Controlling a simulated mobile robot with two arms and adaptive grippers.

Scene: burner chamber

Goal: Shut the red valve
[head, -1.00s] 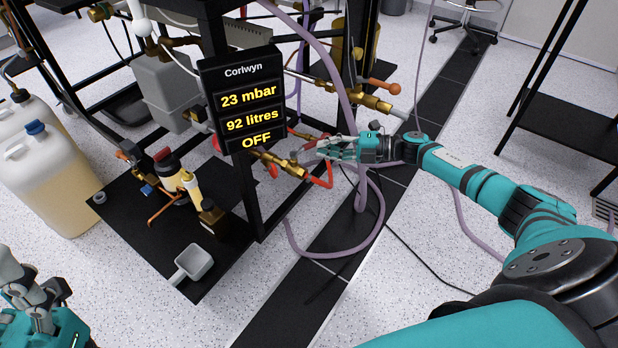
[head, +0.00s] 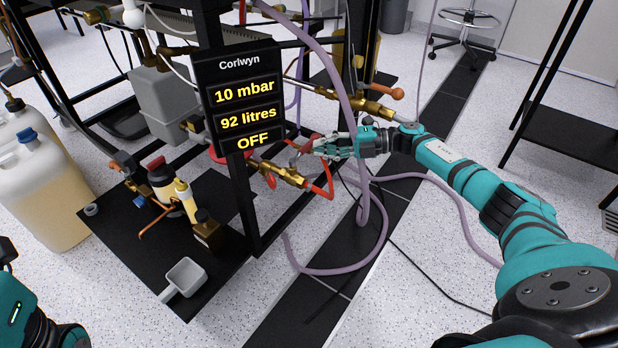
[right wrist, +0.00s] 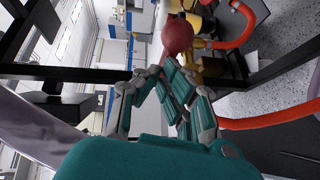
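A round red knob (right wrist: 178,37), which looks like the red valve's handle, shows in the right wrist view beside brass fittings just beyond my fingertips. In the head view, brass fittings (head: 282,173) with red hoses sit right of the display post, and the knob is hard to make out there. My right gripper (head: 318,150) reaches in from the right, with its fingertips close by these fittings. In the right wrist view its fingers (right wrist: 160,72) bend inward with tips close together and nothing clearly between them. Contact with the knob cannot be told. My left gripper is out of view.
A display (head: 242,98) on the black frame reads 10 mbar, 92 litres, OFF. A brass valve with an orange-tipped handle (head: 397,93) lies behind my right gripper. Lilac hoses (head: 362,205) hang below it. A black floor plate (head: 130,245) holds bottles and a scoop.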

